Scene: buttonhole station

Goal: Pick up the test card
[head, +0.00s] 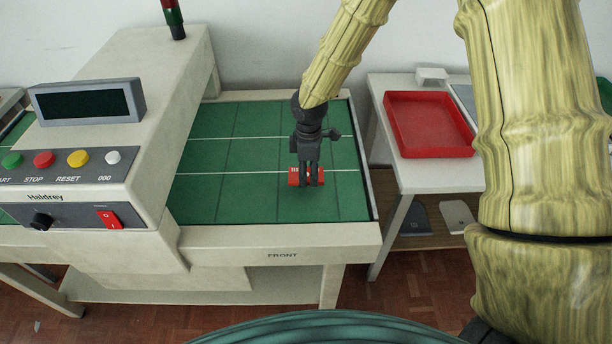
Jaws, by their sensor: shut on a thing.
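The test card is a small red piece (293,178) with pale marks, at the right part of the green gridded bed (243,195). My gripper (307,182) points down over it, with its dark fingers at the card. It is shut on the card. The fingers hide the middle of the card, and red shows on both sides of them. I cannot tell whether the card touches the bed or is just above it.
The machine housing (175,75) with a display (88,101) and coloured buttons stands left of the bed. A side table (450,176) with a red tray (428,124) stands at the right. The green bed around the card is clear.

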